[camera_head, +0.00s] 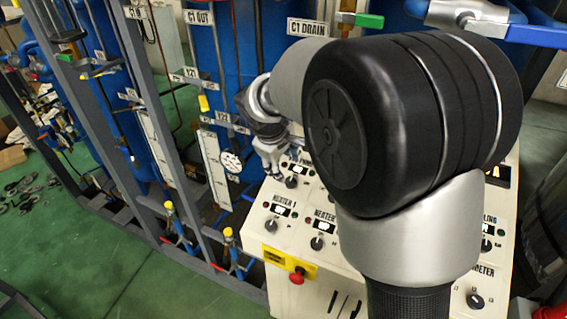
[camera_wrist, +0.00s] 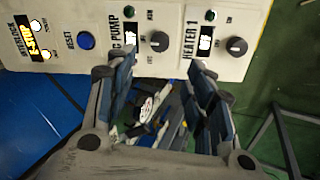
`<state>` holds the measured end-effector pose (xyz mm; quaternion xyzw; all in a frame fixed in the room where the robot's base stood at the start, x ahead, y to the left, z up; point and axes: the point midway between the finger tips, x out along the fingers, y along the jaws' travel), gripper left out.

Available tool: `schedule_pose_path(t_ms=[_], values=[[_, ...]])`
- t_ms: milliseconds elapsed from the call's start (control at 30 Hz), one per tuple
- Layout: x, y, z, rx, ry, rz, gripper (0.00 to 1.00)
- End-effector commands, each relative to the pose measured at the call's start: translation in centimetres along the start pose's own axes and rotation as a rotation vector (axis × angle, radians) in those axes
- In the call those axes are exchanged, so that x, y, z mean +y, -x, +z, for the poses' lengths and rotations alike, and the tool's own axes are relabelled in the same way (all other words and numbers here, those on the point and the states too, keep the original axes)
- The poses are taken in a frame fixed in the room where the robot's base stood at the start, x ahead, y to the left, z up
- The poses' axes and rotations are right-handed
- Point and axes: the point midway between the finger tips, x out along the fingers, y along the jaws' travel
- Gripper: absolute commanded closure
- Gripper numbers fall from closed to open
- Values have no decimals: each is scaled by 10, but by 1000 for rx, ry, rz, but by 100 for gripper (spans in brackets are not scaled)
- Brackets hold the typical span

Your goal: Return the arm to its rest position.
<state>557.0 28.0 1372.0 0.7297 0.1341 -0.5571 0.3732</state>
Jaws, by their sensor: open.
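My gripper (camera_head: 272,168) hangs at the upper left edge of the cream control panel (camera_head: 283,232) in the head view, partly hidden by its own wrist. In the wrist view, my gripper (camera_wrist: 160,78) shows its two fingers spread apart, with nothing held between them. Past the fingertips are the panel's VAC PUMP knob (camera_wrist: 159,41) and HEATER 1 knob (camera_wrist: 236,46), with a blue RESET button (camera_wrist: 86,40) to the left. I cannot tell whether the fingers touch the panel. My arm (camera_head: 400,120) is bent and hides much of the panel in the head view.
Grey frame posts, blue columns (camera_head: 205,60) and pipes with yellow-handled valves (camera_head: 228,233) stand close on the left. A blue-handled valve (camera_head: 535,35) is at upper right. Green floor (camera_head: 110,275) is open at lower left.

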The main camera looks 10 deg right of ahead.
Motion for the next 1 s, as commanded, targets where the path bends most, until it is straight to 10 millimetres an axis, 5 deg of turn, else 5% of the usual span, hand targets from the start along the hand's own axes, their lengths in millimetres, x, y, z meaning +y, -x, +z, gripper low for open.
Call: schedule_pose_path(t_ms=[267, 467, 800, 1000], values=[[-2, 1, 5, 3, -16, -1, 51], [-27, 10, 58, 24, -170, -21, 51], [-140, 0, 193, 84, -562, -110, 51], [-206, -25, 244, 118, -727, -163, 51]])
